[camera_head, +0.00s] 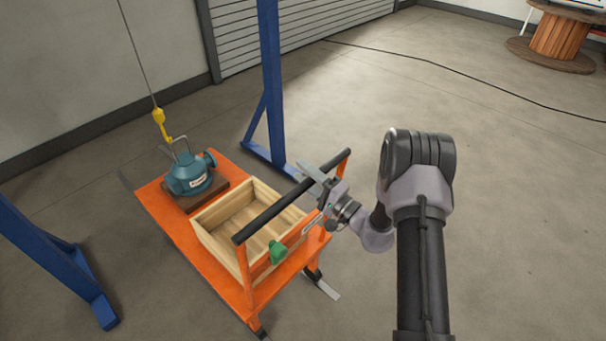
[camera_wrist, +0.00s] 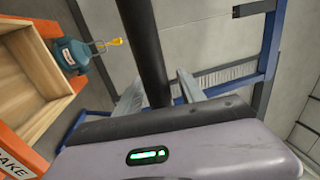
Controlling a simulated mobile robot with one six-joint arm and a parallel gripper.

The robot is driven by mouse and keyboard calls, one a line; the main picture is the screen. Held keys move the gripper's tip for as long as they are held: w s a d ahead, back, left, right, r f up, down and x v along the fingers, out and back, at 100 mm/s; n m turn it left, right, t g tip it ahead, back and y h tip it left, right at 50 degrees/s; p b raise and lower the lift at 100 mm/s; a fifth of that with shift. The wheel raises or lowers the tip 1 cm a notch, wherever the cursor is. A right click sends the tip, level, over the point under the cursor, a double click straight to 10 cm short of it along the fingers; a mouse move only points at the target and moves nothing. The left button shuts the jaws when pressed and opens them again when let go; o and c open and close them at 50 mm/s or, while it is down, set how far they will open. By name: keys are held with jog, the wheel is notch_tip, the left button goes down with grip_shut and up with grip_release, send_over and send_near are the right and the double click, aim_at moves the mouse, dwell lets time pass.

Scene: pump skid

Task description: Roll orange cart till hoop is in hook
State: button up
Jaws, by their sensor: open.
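The orange cart (camera_head: 172,228) stands on the floor with a black handle bar (camera_head: 275,207) at its near end. A teal pump (camera_head: 190,176) sits on its far part, with a grey metal hoop (camera_head: 182,139) on top. A yellow hook (camera_head: 160,121) hangs on a cable right by the hoop; I cannot tell whether the hoop is in it. In the wrist view the hook (camera_wrist: 115,41) shows close to the hoop's end. My gripper (camera_head: 313,177) is open at the right part of the bar. In the wrist view the bar (camera_wrist: 146,45) runs between the two fingers (camera_wrist: 160,95).
A wooden crate (camera_head: 206,238) and a green part (camera_head: 277,252) are at the cart's near end. Blue frame legs stand left (camera_head: 60,262) and right (camera_head: 273,85) of the cart. A cable (camera_head: 455,66) crosses the floor. The floor at right is mostly clear.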

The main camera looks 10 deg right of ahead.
jog(key=shift+w+a, duration=0.1)
jog(key=shift+w, duration=0.05)
grip_shut()
dwell(1.4)
